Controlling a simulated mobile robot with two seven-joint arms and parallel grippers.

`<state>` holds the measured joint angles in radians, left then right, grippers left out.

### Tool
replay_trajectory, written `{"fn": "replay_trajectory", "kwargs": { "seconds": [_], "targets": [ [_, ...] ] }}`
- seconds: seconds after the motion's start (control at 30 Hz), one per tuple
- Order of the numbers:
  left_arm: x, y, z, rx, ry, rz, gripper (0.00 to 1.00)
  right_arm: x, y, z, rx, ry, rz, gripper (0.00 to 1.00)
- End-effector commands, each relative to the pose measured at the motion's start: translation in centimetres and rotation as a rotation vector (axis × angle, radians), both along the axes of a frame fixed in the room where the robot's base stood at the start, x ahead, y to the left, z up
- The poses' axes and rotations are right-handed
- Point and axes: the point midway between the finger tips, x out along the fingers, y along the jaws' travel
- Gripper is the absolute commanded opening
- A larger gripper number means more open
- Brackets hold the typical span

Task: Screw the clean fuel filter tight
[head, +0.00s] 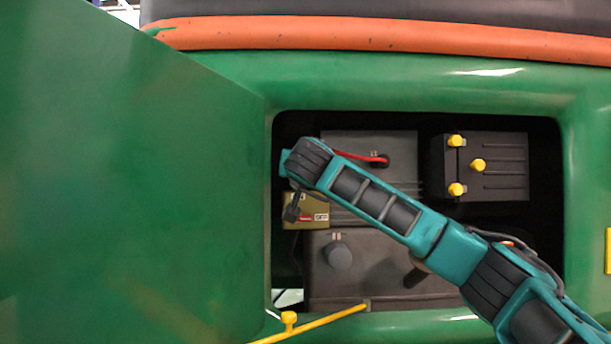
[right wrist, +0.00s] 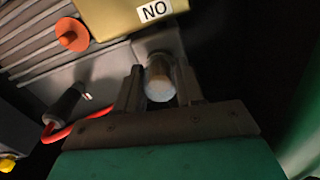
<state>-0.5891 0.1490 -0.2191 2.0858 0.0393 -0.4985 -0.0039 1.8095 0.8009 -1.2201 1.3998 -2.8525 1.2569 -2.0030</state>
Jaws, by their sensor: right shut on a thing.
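The fuel filter (right wrist: 160,82), a small cylinder with a pale, rounded end, sits between the two dark fingers of my right gripper (right wrist: 158,88) in the right wrist view. The fingers are closed on its sides, and its far end meets a grey block under a gold box (right wrist: 125,12). I cannot tell how tight the filter sits. In the head view my right arm reaches into the engine bay from the lower right, and the filter is hidden there. My left gripper is not in view.
A green opened panel (head: 130,180) fills the left, and the green bay frame (head: 420,88) surrounds the opening. A black battery (head: 505,165) with yellow caps stands at the right. A red cable (head: 355,156) runs near my arm. A yellow rod (head: 325,321) crosses the lower edge.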

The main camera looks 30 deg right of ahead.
Motion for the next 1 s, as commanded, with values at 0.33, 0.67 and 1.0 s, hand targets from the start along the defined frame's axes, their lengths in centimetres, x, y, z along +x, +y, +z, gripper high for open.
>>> {"fn": "replay_trajectory", "kwargs": {
  "seconds": [0.33, 0.67, 1.0],
  "targets": [
    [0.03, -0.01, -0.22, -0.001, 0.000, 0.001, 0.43, -0.06, -0.27, 0.30, 0.034, -0.027, -0.004, 0.10],
    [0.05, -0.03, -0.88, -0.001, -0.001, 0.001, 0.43, -0.10, -0.44, 0.38, 0.261, -0.170, -0.006, 0.10],
    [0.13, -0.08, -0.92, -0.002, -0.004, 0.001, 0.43, -0.18, -0.58, 0.41, 0.333, -0.217, -0.008, 0.06]
  ]
}}
